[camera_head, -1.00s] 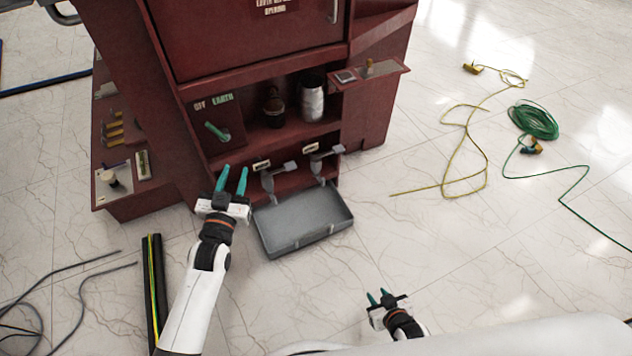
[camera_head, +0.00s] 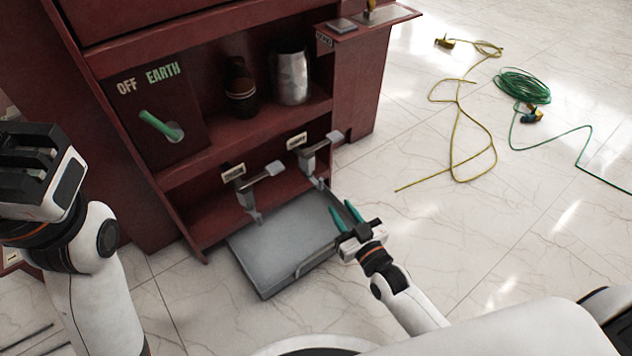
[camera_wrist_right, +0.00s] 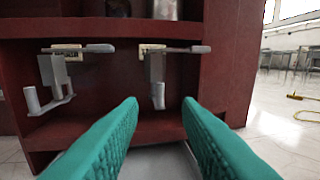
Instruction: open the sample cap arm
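Two grey fittings with flat levers sit under small labels in the low bay of the red cabinet: a left one (camera_head: 250,192) and a right one (camera_head: 310,160). I cannot read the labels to tell which is the sample cap arm. In the right wrist view, the left fitting (camera_wrist_right: 54,80) and the right fitting (camera_wrist_right: 156,78) stand ahead, both apart from my fingers. My right gripper (camera_head: 344,210) is open and empty, over the grey tray's right side; its teal fingers (camera_wrist_right: 162,110) straddle the line to the right fitting. My left gripper (camera_head: 35,165) is raised at the left, its fingertips not clear.
A grey tray (camera_head: 268,280) lies on the floor below the fittings. A shelf above holds a dark bottle (camera_head: 240,88) and a metal canister (camera_head: 290,75). A green OFF/EARTH handle (camera_head: 158,125) is at left. Yellow (camera_head: 458,130) and green cables (camera_head: 522,86) lie on the floor right.

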